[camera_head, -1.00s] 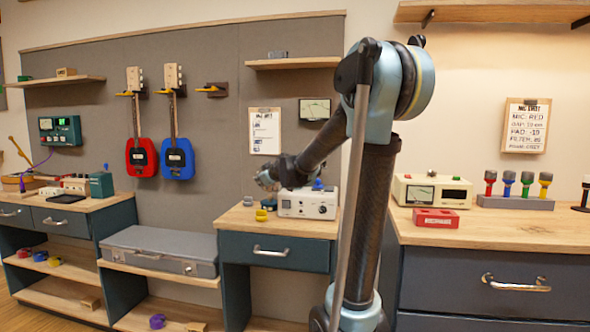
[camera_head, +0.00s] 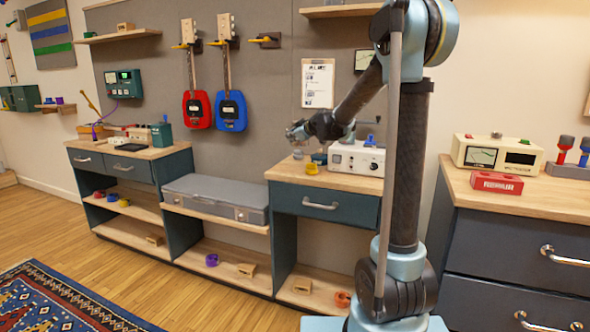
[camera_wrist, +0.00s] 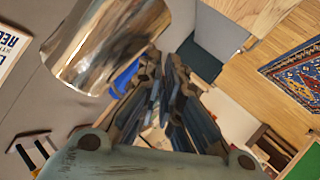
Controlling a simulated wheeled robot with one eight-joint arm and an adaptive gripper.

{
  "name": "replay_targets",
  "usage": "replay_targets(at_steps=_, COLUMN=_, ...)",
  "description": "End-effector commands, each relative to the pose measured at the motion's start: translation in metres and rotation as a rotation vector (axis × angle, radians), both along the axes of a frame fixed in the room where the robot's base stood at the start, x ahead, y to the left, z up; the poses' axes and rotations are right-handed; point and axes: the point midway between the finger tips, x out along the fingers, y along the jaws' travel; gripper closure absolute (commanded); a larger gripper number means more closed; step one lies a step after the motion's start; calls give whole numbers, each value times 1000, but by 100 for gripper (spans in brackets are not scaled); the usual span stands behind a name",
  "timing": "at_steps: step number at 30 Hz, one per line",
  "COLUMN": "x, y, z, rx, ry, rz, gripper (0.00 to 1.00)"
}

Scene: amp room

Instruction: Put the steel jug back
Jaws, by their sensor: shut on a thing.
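The steel jug shows in the wrist view as a shiny, tilted metal cylinder (camera_wrist: 105,45) at the upper left, beside my fingertips. My gripper (camera_wrist: 163,68) is shut on it; the exact grip point is hard to make out. In the head view my gripper (camera_head: 303,130) is in the air above the left part of the middle drawer counter (camera_head: 285,170), left of a white device (camera_head: 357,157). A small shiny patch at its tip is too small to tell apart clearly.
Small grey and yellow items (camera_head: 312,169) stand on the counter below my gripper. A grey case (camera_head: 216,197) lies on a low bench to the left. Red and blue guitars (camera_head: 231,110) hang behind. A rug (camera_head: 60,300) lies on open floor at left.

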Motion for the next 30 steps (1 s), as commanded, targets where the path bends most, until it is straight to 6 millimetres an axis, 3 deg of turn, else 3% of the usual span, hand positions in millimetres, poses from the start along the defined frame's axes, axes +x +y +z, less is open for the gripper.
replay_targets(at_steps=8, x=14, y=21, z=-7, rx=6, ry=0, rz=60, gripper=100)
replay_targets(at_steps=18, x=14, y=22, z=-52, rx=6, ry=0, rz=64, gripper=100)
replay_targets(at_steps=30, x=14, y=22, z=-89, rx=6, ry=-1, rz=63, gripper=100)
